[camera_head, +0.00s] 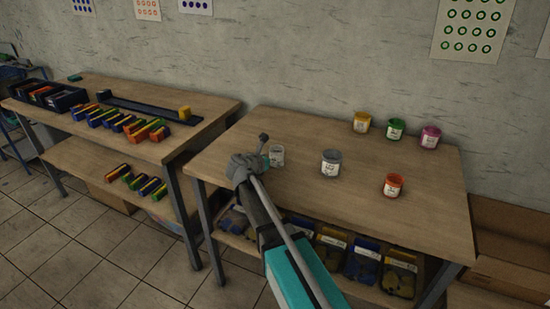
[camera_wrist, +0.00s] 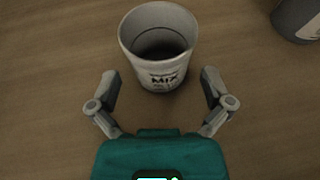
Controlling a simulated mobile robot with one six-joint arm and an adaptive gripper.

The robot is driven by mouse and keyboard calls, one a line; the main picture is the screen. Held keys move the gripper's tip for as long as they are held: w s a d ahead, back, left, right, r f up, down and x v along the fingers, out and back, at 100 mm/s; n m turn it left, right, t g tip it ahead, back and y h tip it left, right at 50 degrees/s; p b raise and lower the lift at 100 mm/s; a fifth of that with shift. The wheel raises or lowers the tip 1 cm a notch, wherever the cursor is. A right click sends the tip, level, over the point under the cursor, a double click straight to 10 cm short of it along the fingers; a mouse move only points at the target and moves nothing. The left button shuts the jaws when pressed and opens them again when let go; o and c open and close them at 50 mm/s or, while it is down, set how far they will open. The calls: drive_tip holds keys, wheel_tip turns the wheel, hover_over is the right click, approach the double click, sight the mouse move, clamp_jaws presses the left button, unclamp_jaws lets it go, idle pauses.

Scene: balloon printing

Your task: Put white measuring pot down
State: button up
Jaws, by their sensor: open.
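The white measuring pot (camera_wrist: 158,60) stands upright on the wooden table in the wrist view, with dark "MIX" lettering on its side. It looks empty, though its inside is dark. My gripper (camera_wrist: 160,85) is open, with one finger on each side of the pot's near side and a gap between pot and fingers. In the head view the pot (camera_head: 277,156) stands near the left part of the right table (camera_head: 310,190), just right of my gripper (camera_head: 262,155).
A grey pot (camera_head: 331,163) stands to the right, also at the wrist view's corner (camera_wrist: 298,18). Yellow (camera_head: 362,122), green (camera_head: 395,129) and pink (camera_head: 431,137) pots stand at the back. The left table (camera_head: 75,140) holds coloured blocks. The right table's front is clear.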

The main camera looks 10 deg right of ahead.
drive_tip(key=p+v, duration=0.3)
drive_tip(key=v, duration=0.6)
drive_tip(key=shift+s+a+r, duration=0.1)
drive_tip(key=shift+s+a, duration=0.05)
drive_tip(key=shift+s, duration=0.05)
idle(0.3)
